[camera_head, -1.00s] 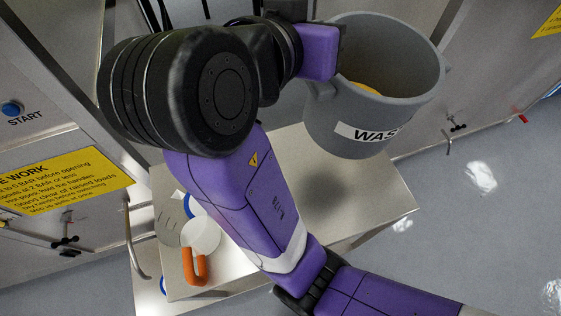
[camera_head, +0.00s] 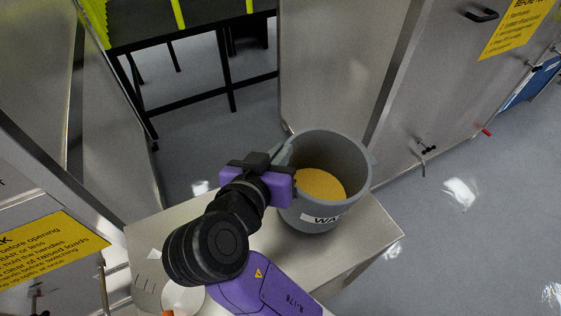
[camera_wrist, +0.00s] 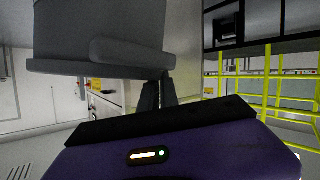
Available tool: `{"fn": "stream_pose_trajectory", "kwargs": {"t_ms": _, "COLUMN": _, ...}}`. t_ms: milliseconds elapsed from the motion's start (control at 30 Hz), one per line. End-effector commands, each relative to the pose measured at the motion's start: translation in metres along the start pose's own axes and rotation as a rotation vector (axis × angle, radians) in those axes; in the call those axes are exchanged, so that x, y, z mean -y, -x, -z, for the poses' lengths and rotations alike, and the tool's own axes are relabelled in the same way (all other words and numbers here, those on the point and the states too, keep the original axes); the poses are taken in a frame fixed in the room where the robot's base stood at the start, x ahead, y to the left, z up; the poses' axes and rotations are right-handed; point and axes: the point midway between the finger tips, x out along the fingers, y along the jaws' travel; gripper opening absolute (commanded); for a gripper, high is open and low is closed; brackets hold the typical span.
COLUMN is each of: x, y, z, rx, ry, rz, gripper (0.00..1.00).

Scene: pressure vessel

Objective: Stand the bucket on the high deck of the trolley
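The grey bucket (camera_head: 350,190), with a white label and yellow contents, is upright over the trolley's steel deck (camera_head: 370,240). Its base is on the deck or just above it; I cannot tell which. My gripper (camera_head: 282,157) is at the bucket's left rim and looks shut on its side lug. In the wrist view, the bucket (camera_wrist: 95,25) fills the upper left, and the dark fingers (camera_wrist: 156,92) meet it just below a protruding lug. The fingertips are partly hidden.
A white round item (camera_head: 184,298) lies on the trolley's left part, partly behind my arm. Steel cabinets with yellow signs (camera_head: 75,248) stand left and right. A dark table frame (camera_head: 225,75) is behind. Floor at right is clear.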

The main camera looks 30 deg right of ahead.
Motion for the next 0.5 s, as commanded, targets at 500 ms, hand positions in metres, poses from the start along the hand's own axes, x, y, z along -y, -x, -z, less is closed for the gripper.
{"fn": "stream_pose_trajectory", "kwargs": {"t_ms": 500, "x": 0.006, "y": -0.011, "z": -0.028, "rx": 0.0, "ry": 0.001, "rz": 0.0, "gripper": 0.1}}
